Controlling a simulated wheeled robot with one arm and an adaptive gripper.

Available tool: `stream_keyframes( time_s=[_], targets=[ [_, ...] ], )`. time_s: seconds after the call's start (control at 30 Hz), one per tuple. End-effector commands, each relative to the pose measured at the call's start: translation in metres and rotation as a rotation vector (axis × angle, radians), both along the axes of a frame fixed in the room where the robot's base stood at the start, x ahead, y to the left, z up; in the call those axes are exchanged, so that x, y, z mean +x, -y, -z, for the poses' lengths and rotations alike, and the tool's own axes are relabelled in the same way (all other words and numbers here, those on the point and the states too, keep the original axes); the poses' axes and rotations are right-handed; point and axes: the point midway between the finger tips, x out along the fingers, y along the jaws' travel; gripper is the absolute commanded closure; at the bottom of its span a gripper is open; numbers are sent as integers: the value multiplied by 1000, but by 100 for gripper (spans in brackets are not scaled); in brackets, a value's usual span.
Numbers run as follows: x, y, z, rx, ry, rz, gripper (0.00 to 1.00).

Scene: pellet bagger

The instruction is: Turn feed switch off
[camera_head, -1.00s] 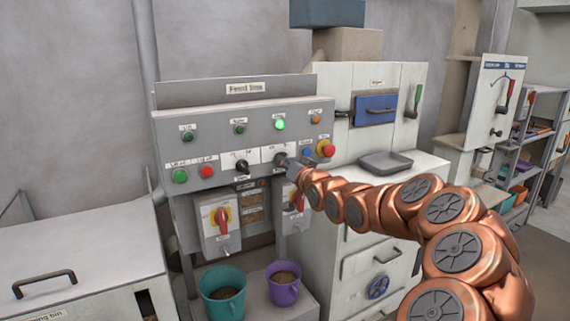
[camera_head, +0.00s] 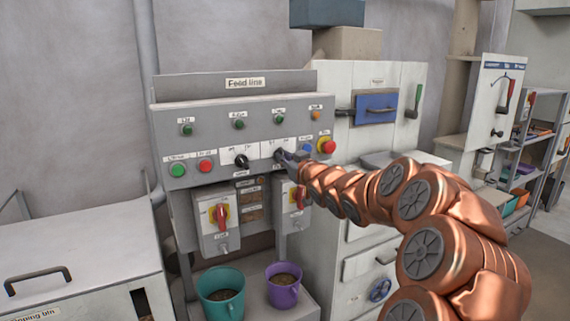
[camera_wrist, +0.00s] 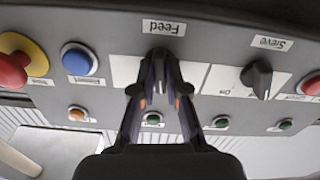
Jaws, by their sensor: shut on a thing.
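The feed switch (camera_wrist: 160,56) is a dark rotary knob below the "Feed" label in the wrist view, which shows the panel upside down. My gripper (camera_wrist: 160,82) is shut on its handle, a finger on each side. In the head view the knob (camera_head: 279,155) sits on the grey control panel, partly behind my gripper (camera_head: 288,157). The lamp (camera_head: 279,119) above the feed switch is dark green and unlit. My fingers hide part of the switch's plate, so I cannot read its markings.
The sieve knob (camera_wrist: 258,78) is beside the feed switch. A blue button (camera_wrist: 79,60) and a red-and-yellow emergency stop (camera_wrist: 17,62) are close on the other side. Red-handled isolators (camera_head: 221,216) and teal and purple buckets (camera_head: 222,290) are below the panel.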

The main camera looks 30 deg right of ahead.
Motion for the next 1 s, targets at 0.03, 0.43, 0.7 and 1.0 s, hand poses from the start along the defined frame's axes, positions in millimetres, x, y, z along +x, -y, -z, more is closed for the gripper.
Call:
stream_keyframes(
  time_s=[0.03, 0.43, 0.7, 1.0],
  targets=[
    [0, 1, 3, -43, -6, 1, 100],
    [0, 1, 2, -307, -29, 0, 100],
    [0, 1, 2, -379, -36, 0, 100],
    [0, 1, 1, -392, -37, -1, 100]
  ],
)
